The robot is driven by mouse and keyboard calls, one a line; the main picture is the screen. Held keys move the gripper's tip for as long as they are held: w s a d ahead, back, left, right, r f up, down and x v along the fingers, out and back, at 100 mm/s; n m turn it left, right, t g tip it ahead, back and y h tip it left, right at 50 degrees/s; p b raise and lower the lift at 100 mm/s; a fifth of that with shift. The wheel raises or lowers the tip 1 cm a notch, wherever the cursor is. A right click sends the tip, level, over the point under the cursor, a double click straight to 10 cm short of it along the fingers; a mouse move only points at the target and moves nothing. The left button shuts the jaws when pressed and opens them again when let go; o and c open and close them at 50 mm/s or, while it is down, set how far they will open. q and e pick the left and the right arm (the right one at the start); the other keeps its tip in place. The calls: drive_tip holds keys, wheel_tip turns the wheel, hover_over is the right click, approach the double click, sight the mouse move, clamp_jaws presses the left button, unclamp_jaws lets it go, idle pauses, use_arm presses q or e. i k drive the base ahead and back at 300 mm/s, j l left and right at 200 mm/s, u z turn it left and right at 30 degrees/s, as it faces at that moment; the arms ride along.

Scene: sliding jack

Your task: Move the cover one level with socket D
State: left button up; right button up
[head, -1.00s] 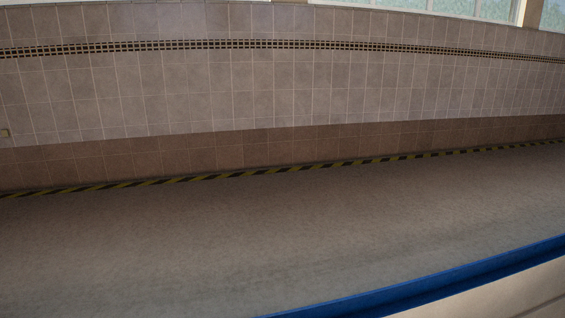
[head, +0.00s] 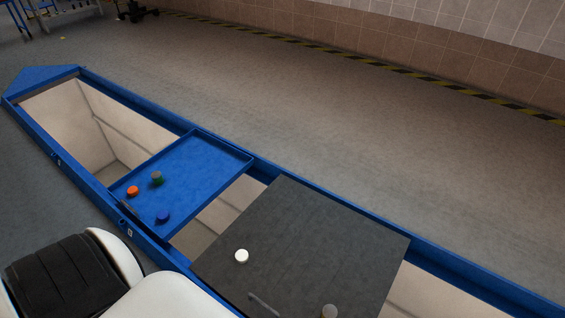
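A dark grey square plate (head: 325,225) lies across a long blue-edged pit in the head view, at centre right. A small handle (head: 263,302) sits near its front edge, with a white round cap (head: 241,256) and a grey round piece (head: 329,311) on it. To its left, a blue tray (head: 205,165) also spans the pit. I cannot tell which is the cover. Small white marks (head: 130,233) and (head: 58,161) show on the near blue rim. They are too small to read as socket letters. Neither gripper is in view.
The blue tray carries an orange piece (head: 132,190), a grey-green piece (head: 157,178) and a dark blue piece (head: 163,217). The pit's blue rim (head: 470,265) runs diagonally. Open pit shows between tray and plate. Open floor (head: 300,110) lies beyond; a cart (head: 75,15) stands far left.

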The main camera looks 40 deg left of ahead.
sight(308, 251)
drive_tip(key=u, duration=0.95)
